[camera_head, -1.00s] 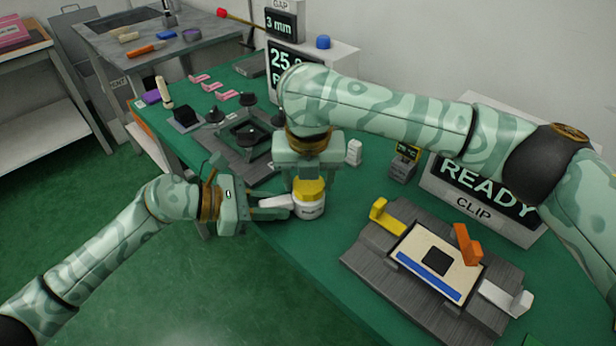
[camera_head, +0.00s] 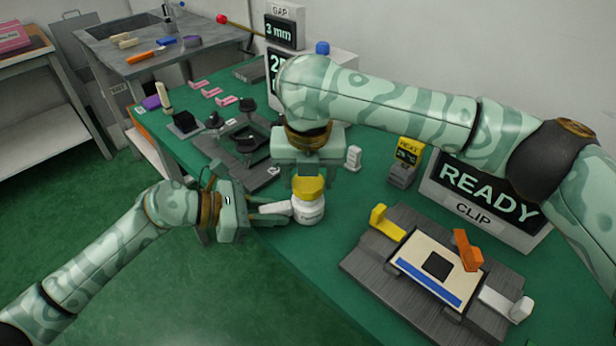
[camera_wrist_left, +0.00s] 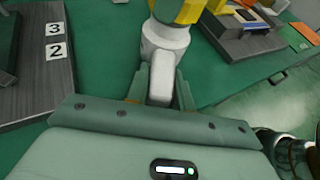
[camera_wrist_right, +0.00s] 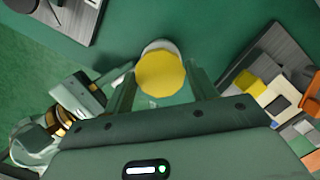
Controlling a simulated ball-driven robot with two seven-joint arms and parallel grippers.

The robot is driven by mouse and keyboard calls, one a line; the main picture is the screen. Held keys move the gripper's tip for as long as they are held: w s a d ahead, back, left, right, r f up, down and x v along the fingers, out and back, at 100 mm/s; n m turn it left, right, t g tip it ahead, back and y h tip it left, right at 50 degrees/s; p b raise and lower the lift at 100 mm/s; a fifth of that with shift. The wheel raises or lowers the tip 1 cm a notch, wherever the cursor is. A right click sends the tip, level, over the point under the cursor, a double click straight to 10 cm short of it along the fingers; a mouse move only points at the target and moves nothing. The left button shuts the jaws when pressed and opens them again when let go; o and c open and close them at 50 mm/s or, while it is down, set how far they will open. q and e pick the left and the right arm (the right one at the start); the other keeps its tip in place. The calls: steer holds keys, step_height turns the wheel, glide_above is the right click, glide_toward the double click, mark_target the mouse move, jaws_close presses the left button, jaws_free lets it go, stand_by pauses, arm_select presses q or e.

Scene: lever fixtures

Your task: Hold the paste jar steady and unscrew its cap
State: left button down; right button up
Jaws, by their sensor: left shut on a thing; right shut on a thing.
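The white paste jar (camera_head: 309,210) stands at the table's front edge in the head view. My left gripper (camera_head: 272,212) is shut on a white block-like part at the jar's side. In the left wrist view that part (camera_wrist_left: 161,84) sits between the fingers, with the jar body (camera_wrist_left: 163,42) beyond. The yellow cap (camera_head: 308,187) is above the jar, below my right gripper (camera_head: 308,178), which is shut on it from above. In the right wrist view the cap (camera_wrist_right: 160,75) covers most of the jar. I cannot tell whether the cap is clear of the threads.
A grey fixture (camera_head: 360,262) with yellow, orange and white levers stands to the right. A READY sign (camera_head: 490,190) is behind it. Dark fixtures (camera_head: 245,137) and pink pieces (camera_head: 210,92) lie further back. A small white object (camera_head: 353,157) stands near my right gripper.

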steer(key=shift+r, duration=1.5)
arm_select(q)
steer(key=c, duration=1.1)
jaws_free()
steer(key=v, duration=1.2)
